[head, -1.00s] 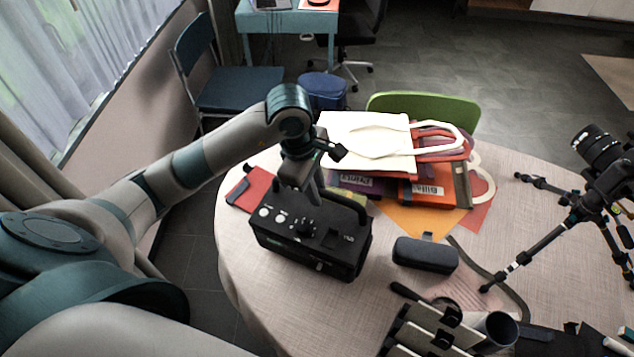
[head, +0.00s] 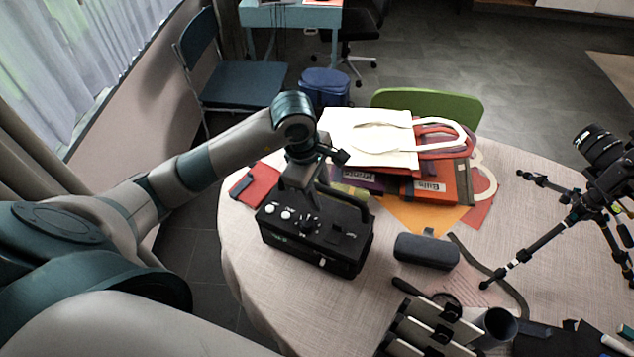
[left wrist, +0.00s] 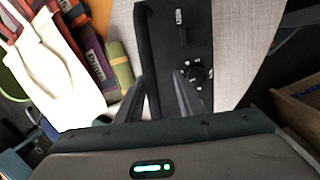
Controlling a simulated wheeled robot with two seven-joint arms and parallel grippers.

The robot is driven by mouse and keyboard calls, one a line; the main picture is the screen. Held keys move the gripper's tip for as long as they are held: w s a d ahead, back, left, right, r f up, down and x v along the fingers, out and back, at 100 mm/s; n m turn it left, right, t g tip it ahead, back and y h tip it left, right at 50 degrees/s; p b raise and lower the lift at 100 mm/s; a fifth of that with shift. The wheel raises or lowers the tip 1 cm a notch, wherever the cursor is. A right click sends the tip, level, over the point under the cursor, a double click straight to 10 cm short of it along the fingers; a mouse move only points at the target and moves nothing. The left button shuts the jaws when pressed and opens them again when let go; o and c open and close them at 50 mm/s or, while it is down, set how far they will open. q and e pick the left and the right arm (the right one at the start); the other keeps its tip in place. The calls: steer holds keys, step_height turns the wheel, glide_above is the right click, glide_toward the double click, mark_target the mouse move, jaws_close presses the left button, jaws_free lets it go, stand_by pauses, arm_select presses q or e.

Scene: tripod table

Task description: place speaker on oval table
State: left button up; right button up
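The speaker (head: 315,238) is a black box with knobs on its top and a raised carrying handle (head: 345,196). It stands upright on the left part of the oval table (head: 250,285), which has a pale cloth. My left gripper (head: 307,200) is down over the speaker's top at the handle's near-left end. In the left wrist view, its two fingers (left wrist: 160,85) are apart, with the dark handle (left wrist: 147,45) running between them and the speaker's knobbed top (left wrist: 190,50) beside. The fingertips' contact with the handle is unclear.
Tote bags (head: 370,140) lie behind the speaker and a red item (head: 254,184) to its left. A dark case (head: 427,250) lies right of it. Clear cloth lies in front of the speaker.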

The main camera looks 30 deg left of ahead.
arm_select(q)
steer(key=shift+r, duration=0.4)
step_height(320, 180, up, 11)
steer(key=s+a+b, duration=0.1)
steer(key=b, duration=0.2)
steer(key=shift+s+a, duration=0.3)
steer(key=shift+s, duration=0.05)
